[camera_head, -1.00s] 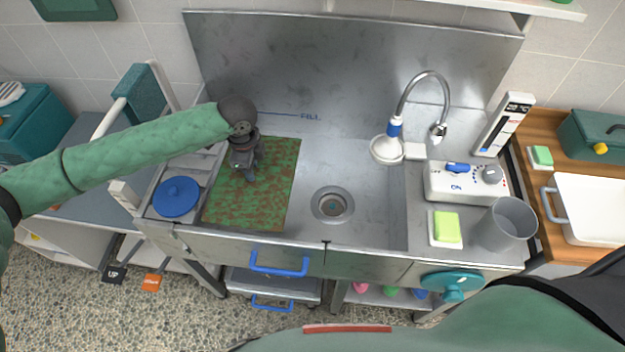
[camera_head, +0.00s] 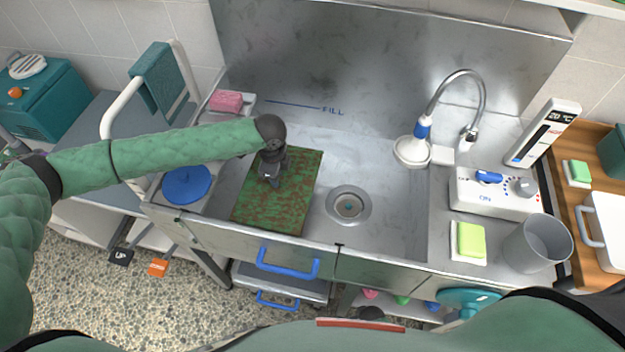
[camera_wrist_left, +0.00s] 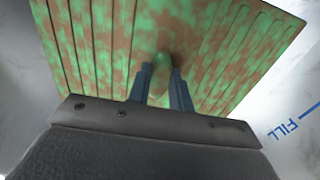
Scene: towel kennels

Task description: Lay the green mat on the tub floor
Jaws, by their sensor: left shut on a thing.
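The green mat (camera_head: 285,205), mottled green and brown, is over the left part of the steel tub floor (camera_head: 392,215), left of the drain (camera_head: 349,206). It looks about level; I cannot tell if it touches the floor. My left gripper (camera_head: 271,178) points down over its upper middle. In the left wrist view the fingers (camera_wrist_left: 161,85) are shut on a rounded green grip on the grooved mat (camera_wrist_left: 225,50). The grip is partly hidden by the fingers. My right gripper is not clearly in view.
A blue round lid (camera_head: 186,184) and a pink sponge (camera_head: 226,101) sit on the left ledge. A spray head (camera_head: 412,150), control box (camera_head: 494,191), yellow-green sponge (camera_head: 470,240) and grey cup (camera_head: 538,243) are at right. The tub floor around the drain is clear.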

